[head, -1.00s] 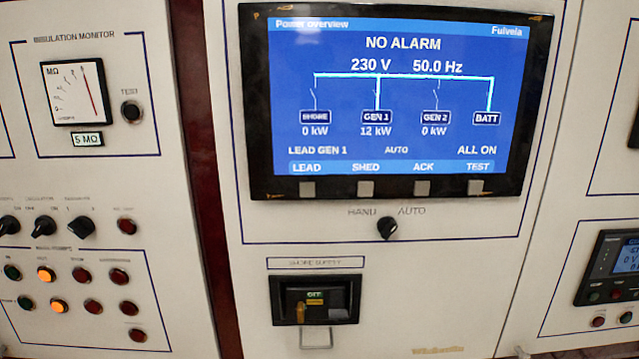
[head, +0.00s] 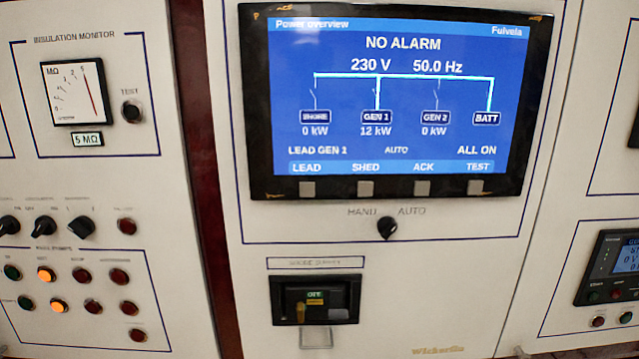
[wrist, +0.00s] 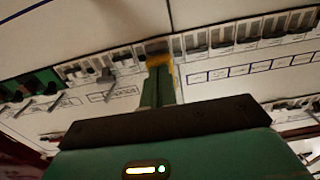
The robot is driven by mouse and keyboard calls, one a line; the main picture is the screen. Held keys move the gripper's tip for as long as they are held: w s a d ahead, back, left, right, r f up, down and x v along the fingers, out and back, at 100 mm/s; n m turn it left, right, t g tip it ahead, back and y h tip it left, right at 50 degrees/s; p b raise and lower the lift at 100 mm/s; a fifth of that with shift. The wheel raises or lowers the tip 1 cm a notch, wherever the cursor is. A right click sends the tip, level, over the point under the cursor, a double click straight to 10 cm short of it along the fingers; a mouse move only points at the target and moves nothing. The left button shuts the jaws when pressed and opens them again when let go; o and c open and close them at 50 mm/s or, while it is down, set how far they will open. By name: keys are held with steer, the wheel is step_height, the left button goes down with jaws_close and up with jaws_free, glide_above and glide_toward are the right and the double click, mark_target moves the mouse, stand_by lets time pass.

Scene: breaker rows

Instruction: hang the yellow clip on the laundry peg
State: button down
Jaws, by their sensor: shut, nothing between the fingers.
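In the wrist view my gripper (wrist: 158,72) is shut, its green fingers together and pointing up to a breaker row (wrist: 215,42). A small yellow piece (wrist: 160,60) shows right at the fingertips, in front of a dark breaker. I cannot tell whether it is the yellow clip or part of the fingers; nothing is held. Several thin pegs stick out below the row at the left, one of them a grey peg (wrist: 52,103). Their labels are too blurred to read, so I cannot tell which is the laundry peg. My gripper is not in the head view.
The head view shows the switchboard front with a lit power screen (head: 395,100), a shore supply breaker (head: 316,299) with a wire loop below, and an insulation monitor (head: 78,92). Lamps and knobs fill the lower left. In the wrist view more breakers (wrist: 293,103) stand at the right.

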steer(key=shift+w, duration=0.4)
steer(key=shift+s, duration=0.1)
steer(key=s, duration=1.9)
steer(key=shift+s+d, duration=0.3)
stand_by(0.5)
